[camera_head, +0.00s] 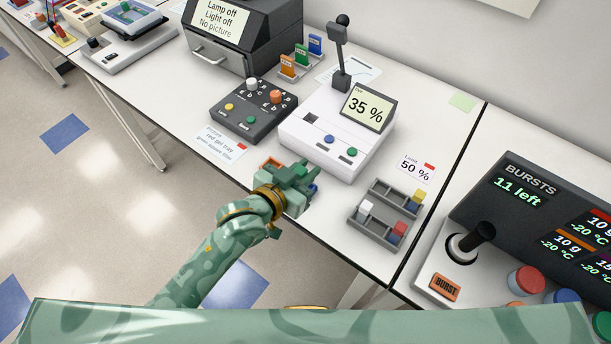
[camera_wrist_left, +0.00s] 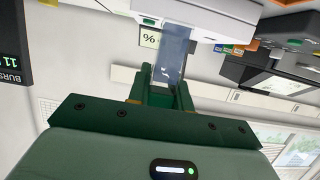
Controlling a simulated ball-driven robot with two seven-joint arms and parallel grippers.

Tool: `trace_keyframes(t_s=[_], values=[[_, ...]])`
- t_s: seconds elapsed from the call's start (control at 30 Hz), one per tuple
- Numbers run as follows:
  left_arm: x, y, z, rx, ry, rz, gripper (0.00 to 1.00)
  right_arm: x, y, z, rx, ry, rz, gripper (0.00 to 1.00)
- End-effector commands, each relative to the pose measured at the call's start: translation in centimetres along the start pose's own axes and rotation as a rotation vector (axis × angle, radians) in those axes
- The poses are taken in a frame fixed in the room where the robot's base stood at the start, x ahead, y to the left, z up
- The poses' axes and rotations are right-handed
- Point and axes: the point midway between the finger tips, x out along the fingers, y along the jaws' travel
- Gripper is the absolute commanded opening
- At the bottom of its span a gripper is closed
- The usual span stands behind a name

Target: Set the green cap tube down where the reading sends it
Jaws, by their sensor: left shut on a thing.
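My left gripper (camera_head: 298,173) is at the table's front edge, just in front of the white reader (camera_head: 325,135). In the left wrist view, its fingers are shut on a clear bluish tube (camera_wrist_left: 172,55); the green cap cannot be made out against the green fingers. The reader's screen (camera_head: 368,108) shows 35 %. A grey rack (camera_head: 372,234) holds tubes with white (camera_head: 365,207), yellow (camera_head: 418,195) and red (camera_head: 400,228) caps. My right gripper is out of view.
A dark button box (camera_head: 246,119) stands left of the reader. A BURSTS panel (camera_head: 530,186) and joystick (camera_head: 476,238) are at right. Bare table lies between reader and rack.

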Motion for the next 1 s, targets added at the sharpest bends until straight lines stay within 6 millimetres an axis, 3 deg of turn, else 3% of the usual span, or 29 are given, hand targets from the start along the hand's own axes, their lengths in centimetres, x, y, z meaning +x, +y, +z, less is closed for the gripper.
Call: trace_keyframes(t_s=[0.03, 0.2, 0.43, 0.6, 1.0], values=[[1.5, -0.6, 1.0, 0.002, -0.002, 0.0, 0.0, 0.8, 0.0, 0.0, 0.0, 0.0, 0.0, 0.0], [4.6, -1.8, 3.4, 0.001, -0.001, -0.001, 0.0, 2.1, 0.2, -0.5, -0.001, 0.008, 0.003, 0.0], [6.5, -2.6, 4.7, -0.001, 0.0, 0.0, 0.0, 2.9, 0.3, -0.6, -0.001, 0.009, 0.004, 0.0], [7.2, -2.6, 7.3, 0.0, -0.002, 0.0, 0.0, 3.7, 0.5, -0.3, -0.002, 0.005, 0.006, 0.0], [7.3, -2.5, 7.7, -0.001, 0.0, 0.0, 0.0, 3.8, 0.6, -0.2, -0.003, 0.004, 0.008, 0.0]])
